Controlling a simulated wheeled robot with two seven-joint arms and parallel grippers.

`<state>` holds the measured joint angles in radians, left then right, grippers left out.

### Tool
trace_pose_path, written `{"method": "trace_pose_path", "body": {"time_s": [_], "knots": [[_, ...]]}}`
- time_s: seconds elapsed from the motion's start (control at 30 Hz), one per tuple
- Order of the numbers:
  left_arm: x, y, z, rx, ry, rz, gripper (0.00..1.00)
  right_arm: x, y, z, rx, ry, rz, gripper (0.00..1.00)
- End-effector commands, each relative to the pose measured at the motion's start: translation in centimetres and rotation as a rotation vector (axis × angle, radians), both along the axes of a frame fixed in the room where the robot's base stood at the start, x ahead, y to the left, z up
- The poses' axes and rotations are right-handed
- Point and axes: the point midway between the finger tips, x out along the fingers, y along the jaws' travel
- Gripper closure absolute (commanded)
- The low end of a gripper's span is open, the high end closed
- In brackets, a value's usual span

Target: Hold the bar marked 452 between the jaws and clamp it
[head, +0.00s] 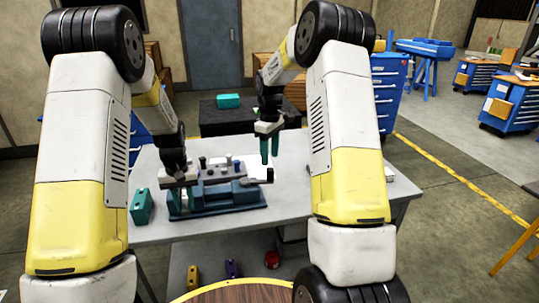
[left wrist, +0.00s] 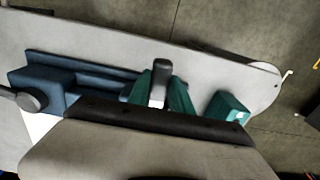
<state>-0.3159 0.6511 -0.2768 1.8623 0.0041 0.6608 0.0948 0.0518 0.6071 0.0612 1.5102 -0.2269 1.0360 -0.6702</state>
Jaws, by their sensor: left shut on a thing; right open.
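The blue vise (head: 225,200) stands on the grey table, with a lever that has a dark end (head: 270,175) at its right. My left gripper (head: 180,202) is at the left end of the vise. In the left wrist view its green fingers (left wrist: 163,98) are shut on a grey piece with a dark end (left wrist: 160,82), perhaps the bar; no 452 marking is readable. Whether this piece touches the jaws is unclear. The vise also shows in the left wrist view (left wrist: 50,80). My right gripper (head: 271,150) is open and empty, above the right end of the vise.
A teal block (head: 141,206) stands on the table left of the vise; it also shows in the left wrist view (left wrist: 228,107). The table front (head: 240,232) is clear. A black table (head: 220,121) stands behind.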

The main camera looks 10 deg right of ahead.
Motion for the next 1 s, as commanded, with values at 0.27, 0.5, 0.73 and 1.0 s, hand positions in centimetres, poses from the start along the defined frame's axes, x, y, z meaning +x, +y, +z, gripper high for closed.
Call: {"method": "trace_pose_path", "body": {"time_s": [0.27,0.5,0.73,1.0], "knots": [[0.4,-1.17,0.29,-0.013,-0.014,-0.015,0.6,-0.01,-0.01,-0.03,0.0,0.0,0.0,0.53],[0.25,-0.92,0.22,-0.01,-0.01,-0.011,0.49,-0.01,-0.01,-0.03,0.0,0.0,0.0,0.53],[0.11,-0.73,0.14,-0.008,-0.005,-0.009,0.49,-0.01,-0.01,-0.03,0.0,0.0,0.0,0.53],[0.02,-0.58,0.07,-0.006,-0.002,-0.007,0.49,-0.01,-0.01,-0.03,0.0,0.0,0.0,0.53]]}}
